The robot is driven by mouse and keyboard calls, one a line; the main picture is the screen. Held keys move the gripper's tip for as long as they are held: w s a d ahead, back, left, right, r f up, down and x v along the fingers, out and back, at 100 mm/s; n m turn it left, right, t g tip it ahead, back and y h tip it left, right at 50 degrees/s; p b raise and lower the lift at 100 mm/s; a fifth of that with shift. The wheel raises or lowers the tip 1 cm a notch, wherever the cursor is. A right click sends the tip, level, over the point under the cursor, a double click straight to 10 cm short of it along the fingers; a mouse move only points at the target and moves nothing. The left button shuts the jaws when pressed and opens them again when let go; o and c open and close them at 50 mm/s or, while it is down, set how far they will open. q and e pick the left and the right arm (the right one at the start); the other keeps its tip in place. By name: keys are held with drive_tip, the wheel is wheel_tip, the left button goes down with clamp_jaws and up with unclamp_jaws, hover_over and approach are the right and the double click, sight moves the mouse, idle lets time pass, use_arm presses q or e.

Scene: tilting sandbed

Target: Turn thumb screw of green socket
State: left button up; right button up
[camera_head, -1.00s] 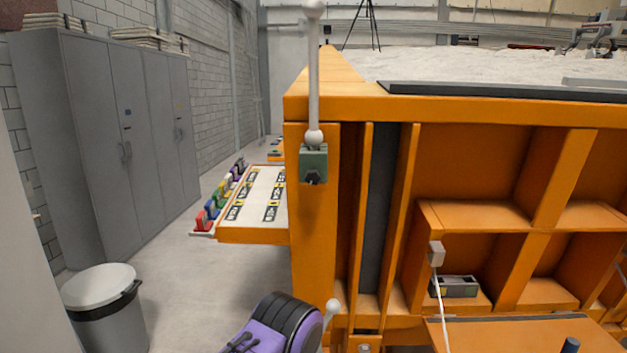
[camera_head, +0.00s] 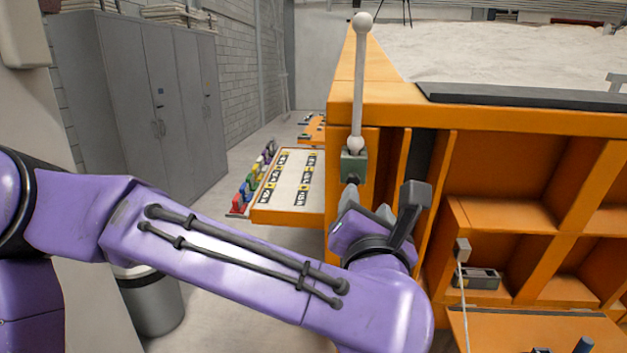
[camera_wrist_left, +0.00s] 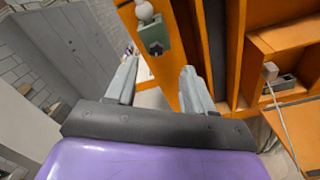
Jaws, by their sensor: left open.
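The green socket (camera_head: 354,164) sits on the orange sandbed's front corner post and holds an upright white rod (camera_head: 358,90) with ball ends. Its dark thumb screw (camera_head: 352,180) points out below the front. In the left wrist view the green socket (camera_wrist_left: 157,34) and dark thumb screw (camera_wrist_left: 155,48) lie ahead, between the fingers' lines. My left gripper (camera_head: 366,203) is just below and in front of the socket. It also shows in the left wrist view (camera_wrist_left: 159,68), with its two grey fingers apart and nothing between them. My right gripper is out of view.
The orange sandbed frame (camera_head: 480,115) fills the right, with open compartments and a grey box (camera_head: 477,279) on a shelf. A side tray (camera_head: 290,214) with labels juts left of the post. Grey cabinets (camera_head: 135,110) and a bin (camera_head: 155,305) stand left.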

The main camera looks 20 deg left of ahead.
sight(355, 180)
use_arm(q)
drive_tip(key=shift+n+g+y, duration=0.3)
drive_tip(key=shift+n+y, duration=0.1)
drive_tip(key=shift+n, duration=0.5)
drive_tip(key=p+x, duration=0.1)
drive_tip(key=x, duration=0.2)
drive_tip(key=p+x, duration=0.2)
drive_tip(key=x, duration=0.2)
drive_tip(key=a+p+x, duration=0.1)
drive_tip(key=p+x, duration=0.1)
drive_tip(key=x, duration=0.1)
drive_tip(key=shift+f, duration=0.35)
drive_tip(key=shift+w+f, duration=0.1)
drive_tip(key=shift+w, duration=0.25)
